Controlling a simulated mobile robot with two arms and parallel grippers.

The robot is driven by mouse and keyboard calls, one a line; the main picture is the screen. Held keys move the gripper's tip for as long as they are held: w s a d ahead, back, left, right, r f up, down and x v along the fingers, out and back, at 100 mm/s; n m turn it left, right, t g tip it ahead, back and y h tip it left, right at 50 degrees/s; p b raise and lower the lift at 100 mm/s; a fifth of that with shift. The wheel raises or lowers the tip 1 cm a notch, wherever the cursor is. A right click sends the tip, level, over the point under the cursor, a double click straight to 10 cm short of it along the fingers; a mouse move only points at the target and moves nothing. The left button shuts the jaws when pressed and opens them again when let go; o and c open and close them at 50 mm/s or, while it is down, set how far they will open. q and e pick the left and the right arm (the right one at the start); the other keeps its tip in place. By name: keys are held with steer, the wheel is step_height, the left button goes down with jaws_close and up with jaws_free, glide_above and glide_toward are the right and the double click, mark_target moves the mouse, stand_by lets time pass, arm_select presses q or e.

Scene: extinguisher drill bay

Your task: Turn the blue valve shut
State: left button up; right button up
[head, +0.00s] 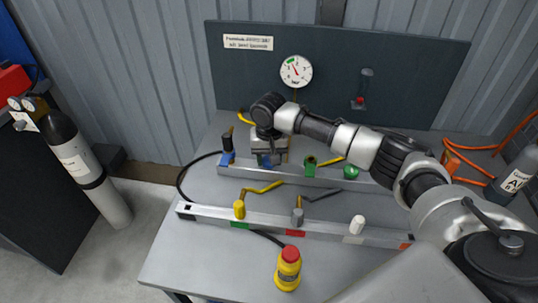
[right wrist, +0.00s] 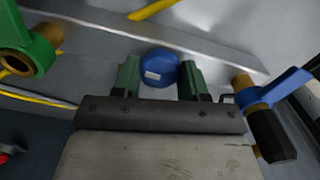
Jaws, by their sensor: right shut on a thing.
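The blue valve knob (right wrist: 159,68) is round with a small pale label and sits between my right gripper's two green-and-dark fingers in the right wrist view. My right gripper (right wrist: 160,78) is shut on it, one finger at each side. In the head view my right gripper (head: 269,158) is at the back rail (head: 250,174), and my own wrist hides most of the knob. A blue lever valve (head: 227,146) stands on the same rail, just left of the gripper; it also shows at the right in the right wrist view (right wrist: 286,88). My left gripper is not in view.
Right of the gripper are a green valve (head: 310,164) and a green knob (head: 351,171). The front rail (head: 330,229) carries yellow, grey and white valves. A gauge (head: 296,71) is on the back panel.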

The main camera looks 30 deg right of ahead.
steer(key=m+p, duration=0.3)
steer(key=p, duration=0.2)
steer(key=m+p, duration=0.3)
steer(key=p, duration=0.2)
steer(key=m+p, duration=0.4)
steer(key=p, duration=0.1)
steer(key=shift+r, duration=0.25)
steer(key=m+p, duration=0.2)
steer(key=m, duration=0.1)
steer(key=shift+f+p, duration=0.1)
steer(key=shift+p, duration=0.3)
steer(key=shift+f+m+p, duration=0.1)
steer(key=shift+m+p, duration=0.7)
steer(key=shift+m, duration=1.2)
steer(key=o, duration=0.9)
steer(key=shift+o, duration=0.2)
step_height(320, 180, up, 11)
steer(key=p, duration=0.1)
